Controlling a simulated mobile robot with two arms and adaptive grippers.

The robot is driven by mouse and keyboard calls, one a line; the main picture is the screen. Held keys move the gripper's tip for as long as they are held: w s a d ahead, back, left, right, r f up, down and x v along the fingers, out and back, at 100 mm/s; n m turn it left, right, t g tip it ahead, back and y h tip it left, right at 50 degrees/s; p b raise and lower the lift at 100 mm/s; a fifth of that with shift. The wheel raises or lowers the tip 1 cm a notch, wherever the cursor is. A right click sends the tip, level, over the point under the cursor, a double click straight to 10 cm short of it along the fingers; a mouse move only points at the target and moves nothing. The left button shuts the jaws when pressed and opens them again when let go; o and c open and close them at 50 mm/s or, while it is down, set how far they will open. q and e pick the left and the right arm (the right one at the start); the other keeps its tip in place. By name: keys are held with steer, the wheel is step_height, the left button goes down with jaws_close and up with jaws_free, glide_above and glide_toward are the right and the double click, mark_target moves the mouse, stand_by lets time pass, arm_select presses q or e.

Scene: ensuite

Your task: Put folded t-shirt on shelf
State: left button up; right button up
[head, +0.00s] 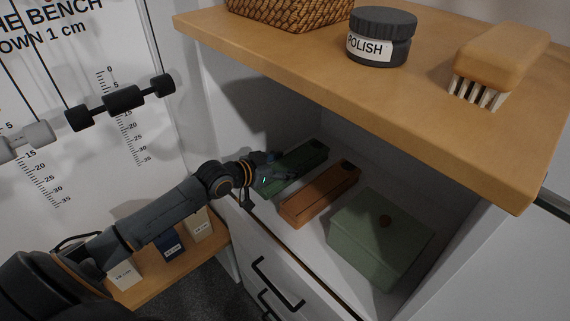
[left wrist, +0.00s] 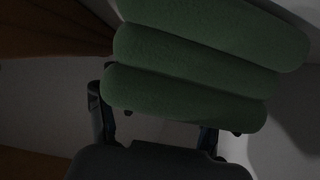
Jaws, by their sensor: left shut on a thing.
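A dark green folded t-shirt (head: 304,161) is inside the cubby under the wooden top, at its back left. In the left wrist view the green t-shirt (left wrist: 195,65) shows as several thick rounded layers, close in front of the fingers. My left gripper (head: 268,174) reaches into the cubby and is shut on the near left end of the t-shirt. Its fingers (left wrist: 158,125) show below the layers in the wrist view, and their tips are partly hidden by the cloth. Whether the t-shirt rests on the cubby floor is hard to tell. My right gripper is out of view.
An orange-brown folded item (head: 320,196) lies right of the t-shirt, then a pale green box (head: 378,238). The wooden top (head: 300,70) overhangs the cubby and carries a polish jar (head: 381,37), a brush (head: 497,62) and a basket (head: 290,10). Small boxes (head: 172,246) stand lower left.

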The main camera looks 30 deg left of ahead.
arm_select(q)
steer(key=o, duration=1.2)
steer(key=shift+f, duration=0.15)
steer(key=shift+o, duration=0.2)
steer(key=shift+r, duration=0.2)
steer(key=shift+s+a, duration=0.1)
steer(key=shift+s, duration=0.2)
steer(key=v, duration=0.9)
steer(key=shift+s+a+p, duration=0.1)
steer(key=shift+s+p, duration=0.15)
steer(key=shift+p, duration=0.1)
steer(key=shift+v, duration=0.95)
steer(key=shift+r, duration=0.15)
